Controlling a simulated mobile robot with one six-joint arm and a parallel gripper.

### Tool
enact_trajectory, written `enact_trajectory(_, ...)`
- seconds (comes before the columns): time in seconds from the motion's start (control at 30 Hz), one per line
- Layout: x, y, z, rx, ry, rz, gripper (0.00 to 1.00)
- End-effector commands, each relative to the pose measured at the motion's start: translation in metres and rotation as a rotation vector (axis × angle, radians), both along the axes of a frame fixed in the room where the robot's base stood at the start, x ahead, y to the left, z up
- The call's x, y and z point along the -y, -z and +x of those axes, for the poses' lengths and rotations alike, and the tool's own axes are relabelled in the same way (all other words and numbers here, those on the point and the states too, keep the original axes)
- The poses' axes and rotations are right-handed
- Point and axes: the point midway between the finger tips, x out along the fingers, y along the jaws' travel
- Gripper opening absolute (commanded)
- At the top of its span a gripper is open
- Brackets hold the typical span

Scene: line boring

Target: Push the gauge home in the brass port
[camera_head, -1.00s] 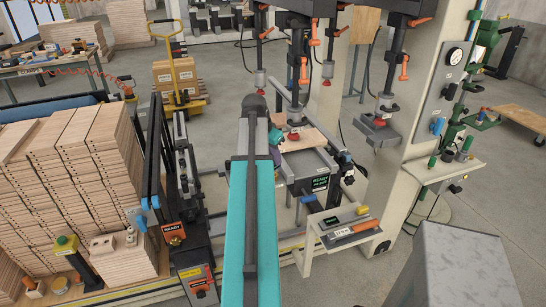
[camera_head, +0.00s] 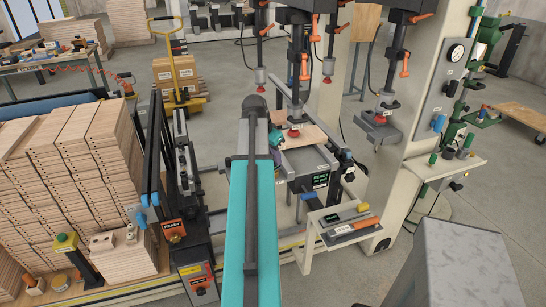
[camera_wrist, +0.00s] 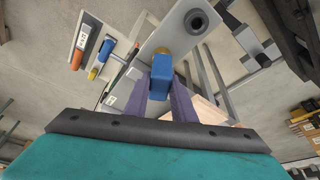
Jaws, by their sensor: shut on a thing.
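In the wrist view my gripper (camera_wrist: 160,100) has its two purple fingers closed on the blue body of the gauge (camera_wrist: 161,78). A brass-yellow round part (camera_wrist: 163,52) shows directly beyond the blue body, against a grey plate (camera_wrist: 150,60). I cannot tell whether it is the brass port or the gauge's own end, nor how deep the gauge sits. In the head view my teal arm (camera_head: 250,220) reaches forward, and my fingers and the gauge are not clearly visible there.
A grey box with a READY screen (camera_head: 320,180) stands right of my arm. A small shelf (camera_head: 345,222) with an orange-handled tool is in front. Wood stacks (camera_head: 60,165) stand left, and a grey block (camera_head: 460,262) is at lower right. A dark round bore (camera_wrist: 195,20) opens in the plate.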

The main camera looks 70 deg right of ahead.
Motion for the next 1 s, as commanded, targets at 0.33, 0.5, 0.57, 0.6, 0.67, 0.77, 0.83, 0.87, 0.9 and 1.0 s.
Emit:
enact_trajectory(0.33, 0.000, 0.006, 0.000, 0.000, 0.000, 0.000, 0.00)
enact_trajectory(0.5, 0.000, 0.009, 0.000, 0.000, 0.000, 0.000, 0.00)
enact_trajectory(0.57, 0.000, 0.010, 0.000, 0.000, 0.000, 0.000, 0.00)
enact_trajectory(0.6, 0.000, 0.011, 0.000, 0.000, 0.000, 0.000, 0.00)
enact_trajectory(0.67, 0.000, 0.012, 0.000, 0.000, 0.000, 0.000, 0.00)
enact_trajectory(0.77, 0.000, 0.011, 0.000, 0.000, 0.000, 0.000, 0.35)
enact_trajectory(0.83, 0.000, 0.011, 0.000, 0.000, 0.000, 0.000, 0.45)
enact_trajectory(0.87, 0.000, 0.011, 0.000, 0.000, 0.000, 0.000, 0.45)
enact_trajectory(0.9, 0.000, 0.011, 0.000, 0.000, 0.000, 0.000, 0.45)
enact_trajectory(1.0, 0.000, 0.011, 0.000, 0.000, 0.000, 0.000, 0.45)
